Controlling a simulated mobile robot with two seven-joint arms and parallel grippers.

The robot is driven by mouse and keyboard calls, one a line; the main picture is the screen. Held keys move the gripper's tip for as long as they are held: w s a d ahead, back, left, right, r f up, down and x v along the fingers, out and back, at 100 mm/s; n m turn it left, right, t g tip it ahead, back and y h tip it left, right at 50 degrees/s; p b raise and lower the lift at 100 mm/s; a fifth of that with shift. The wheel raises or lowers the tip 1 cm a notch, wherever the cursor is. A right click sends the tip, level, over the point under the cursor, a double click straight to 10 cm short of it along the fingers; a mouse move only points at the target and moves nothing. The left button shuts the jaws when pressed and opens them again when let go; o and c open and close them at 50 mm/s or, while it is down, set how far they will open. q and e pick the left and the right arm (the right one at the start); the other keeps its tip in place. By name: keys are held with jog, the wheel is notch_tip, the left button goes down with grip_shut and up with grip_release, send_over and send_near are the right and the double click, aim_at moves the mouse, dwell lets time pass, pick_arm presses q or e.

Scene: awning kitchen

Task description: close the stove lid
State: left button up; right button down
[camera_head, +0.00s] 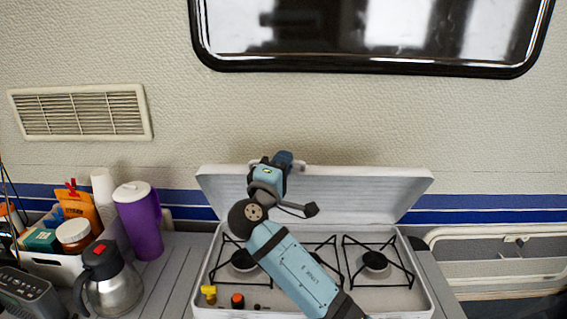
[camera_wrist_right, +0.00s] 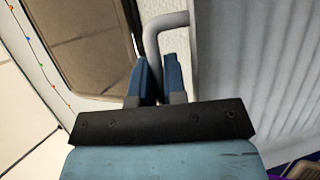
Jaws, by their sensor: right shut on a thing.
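The white stove (camera_head: 424,296) stands on the counter with its lid (camera_head: 375,200) raised, leaning up near the wall behind the burners. My right gripper (camera_head: 283,160) is at the lid's top edge, shut on the lid handle. In the right wrist view the pale, bent handle (camera_wrist_right: 166,22) runs down between the blue fingers of my right gripper (camera_wrist_right: 158,78). The ribbed lid (camera_wrist_right: 250,65) is to the right there. My right arm crosses in front of the stove and hides part of the lid and burners. My left gripper is not in view.
A purple pitcher (camera_head: 139,222), a steel jug (camera_head: 112,284) and a white bin (camera_head: 58,268) of goods stand left of the stove. The burners (camera_head: 376,264) look bare. A window (camera_head: 370,35) is above, and a framed hatch (camera_head: 500,262) is at the right.

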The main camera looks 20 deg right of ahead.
jog(key=c, duration=1.5)
grip_release()
jog(key=o, duration=0.3)
jog(key=b+v, duration=0.2)
jog(key=v, duration=1)
jog(key=shift+a+f, duration=0.1)
jog(key=shift+a, duration=0.1)
jog(key=shift+o, duration=0.8)
jog(key=shift+s+a, duration=0.4)
jog(key=shift+a, duration=0.05)
jog(key=shift+a, duration=0.1)
jog(key=shift+c, duration=0.3)
